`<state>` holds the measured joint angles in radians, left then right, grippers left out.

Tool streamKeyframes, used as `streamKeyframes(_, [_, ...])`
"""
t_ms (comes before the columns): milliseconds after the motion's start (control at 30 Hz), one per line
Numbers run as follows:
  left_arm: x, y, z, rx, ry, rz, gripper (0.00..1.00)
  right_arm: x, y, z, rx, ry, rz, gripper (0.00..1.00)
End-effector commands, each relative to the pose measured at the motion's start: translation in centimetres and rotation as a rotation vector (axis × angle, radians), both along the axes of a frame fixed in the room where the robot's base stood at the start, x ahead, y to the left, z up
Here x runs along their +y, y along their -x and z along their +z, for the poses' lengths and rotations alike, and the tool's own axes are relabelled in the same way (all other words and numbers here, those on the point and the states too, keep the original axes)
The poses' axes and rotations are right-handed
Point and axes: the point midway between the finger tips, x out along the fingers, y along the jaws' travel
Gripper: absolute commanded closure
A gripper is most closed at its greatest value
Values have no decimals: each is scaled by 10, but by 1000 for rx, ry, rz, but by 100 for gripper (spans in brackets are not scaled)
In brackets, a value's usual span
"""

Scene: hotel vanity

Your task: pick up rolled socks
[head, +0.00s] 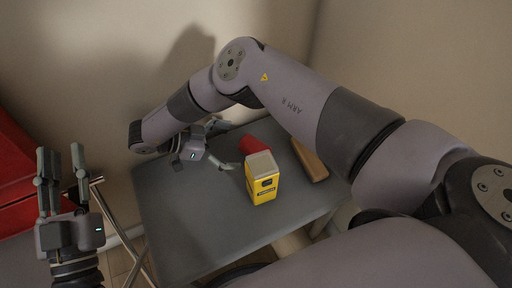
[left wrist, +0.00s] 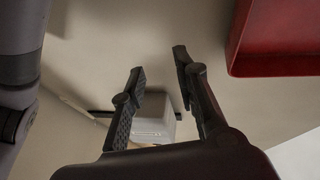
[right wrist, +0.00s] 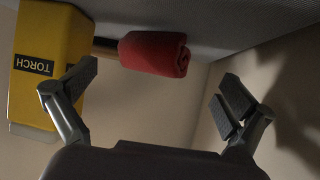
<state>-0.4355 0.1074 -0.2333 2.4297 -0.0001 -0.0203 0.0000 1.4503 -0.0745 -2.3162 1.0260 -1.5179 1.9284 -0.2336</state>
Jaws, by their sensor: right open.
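The rolled socks (head: 254,143) are a small red roll lying on the grey table behind a yellow box. They also show in the right wrist view (right wrist: 153,54), ahead of the fingers and nearer the left-hand one. My right gripper (head: 227,146) is open just left of the socks, low over the table. Nothing is between its fingers (right wrist: 160,84), and the socks appear apart from them. My left gripper (head: 62,158) is open and empty, off the table's left side with its fingers pointing up. In the head view the yellow box hides part of the socks.
The yellow box marked TORCH (head: 262,183) stands right in front of the socks, beside one right finger's side in the right wrist view. A brown wooden object (head: 310,160) lies right of them. The table's front left (head: 190,225) is clear. A red cabinet (head: 15,160) stands far left.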

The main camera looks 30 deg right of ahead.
Motion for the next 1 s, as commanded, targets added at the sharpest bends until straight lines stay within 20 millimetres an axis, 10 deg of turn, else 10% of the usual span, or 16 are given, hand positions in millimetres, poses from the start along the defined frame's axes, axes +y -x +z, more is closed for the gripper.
streamKeyframes(533, [0,16,30,-185,53,-11,72,-50,18,-29,0,0,-1,0])
streamKeyframes(1000, [0,18,33,-202,57,-11,72,-53,18,-30,-1,-1,0,11])
